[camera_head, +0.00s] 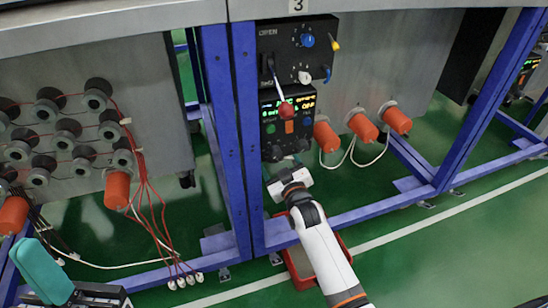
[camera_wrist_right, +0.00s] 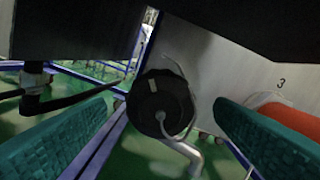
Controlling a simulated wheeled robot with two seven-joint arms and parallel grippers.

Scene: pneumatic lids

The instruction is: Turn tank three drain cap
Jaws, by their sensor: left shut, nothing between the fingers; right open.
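The black round drain cap (camera_wrist_right: 160,100), with a pale pointer mark on its rim, is in the middle of the right wrist view. A grey pipe runs down from beside it. My right gripper (camera_wrist_right: 162,110) is open, its teal fingers on either side of the cap with visible gaps.
Orange caps (camera_head: 362,127) stick out to the right of the control box (camera_head: 288,120). A red-knobbed lever (camera_head: 286,106) stands in front of it. Blue frame posts (camera_head: 245,140) flank the space. A red tray (camera_head: 296,276) lies on the floor. Red hoses (camera_head: 150,200) hang at left.

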